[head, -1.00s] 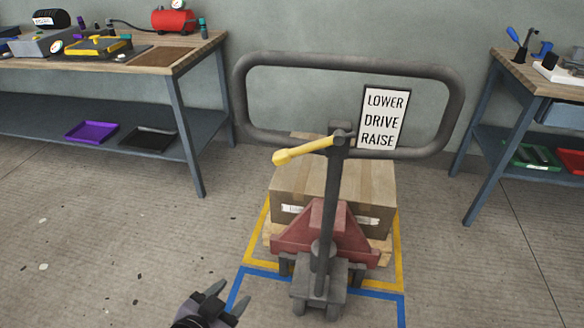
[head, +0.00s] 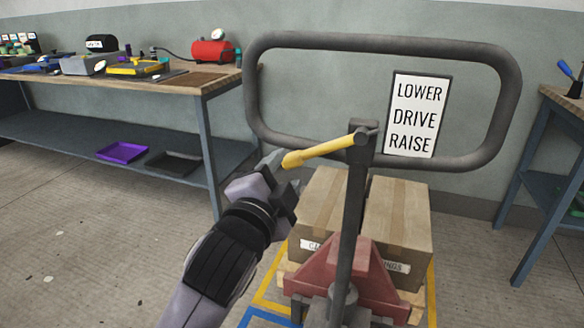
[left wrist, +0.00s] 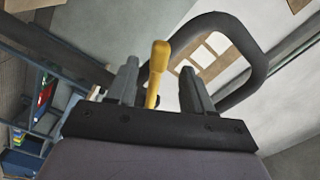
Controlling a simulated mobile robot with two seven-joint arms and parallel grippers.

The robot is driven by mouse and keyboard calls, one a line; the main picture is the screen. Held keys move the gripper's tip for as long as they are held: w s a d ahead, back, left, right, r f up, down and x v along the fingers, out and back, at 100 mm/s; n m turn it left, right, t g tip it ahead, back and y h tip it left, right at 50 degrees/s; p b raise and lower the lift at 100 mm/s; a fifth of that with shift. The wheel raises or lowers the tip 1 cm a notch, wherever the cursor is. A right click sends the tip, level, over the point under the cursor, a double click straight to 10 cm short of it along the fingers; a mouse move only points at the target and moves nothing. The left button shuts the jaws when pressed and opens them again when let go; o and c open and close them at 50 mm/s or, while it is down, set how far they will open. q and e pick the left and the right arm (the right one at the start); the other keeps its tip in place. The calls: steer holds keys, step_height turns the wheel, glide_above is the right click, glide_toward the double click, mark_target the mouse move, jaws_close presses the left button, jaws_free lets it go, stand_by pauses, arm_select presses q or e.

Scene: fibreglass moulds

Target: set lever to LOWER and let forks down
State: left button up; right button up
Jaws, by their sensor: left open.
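The yellow lever (head: 325,150) sticks out left and slightly down from its pivot at the top of the pallet jack's dark column (head: 353,220). Its rounded knob is at the left end. The sign (head: 415,115) reads LOWER, DRIVE, RAISE from top to bottom. My left gripper (head: 281,175) is open just below and left of the knob. In the left wrist view the lever (left wrist: 157,75) shows between the spread fingers (left wrist: 158,70); I cannot tell whether they touch it. The forks are hidden under the loaded pallet. My right gripper is out of view.
The dark loop handle (head: 380,38) rises around the sign. Boxes (head: 398,225) sit on the pallet behind the red jack body (head: 335,275). A workbench (head: 205,85) stands at left, another (head: 560,100) at right. Floor at left is open.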

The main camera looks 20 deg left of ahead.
mark_target(291, 164)
arm_select(q)
steer(key=shift+w, duration=2.1)
jaws_close()
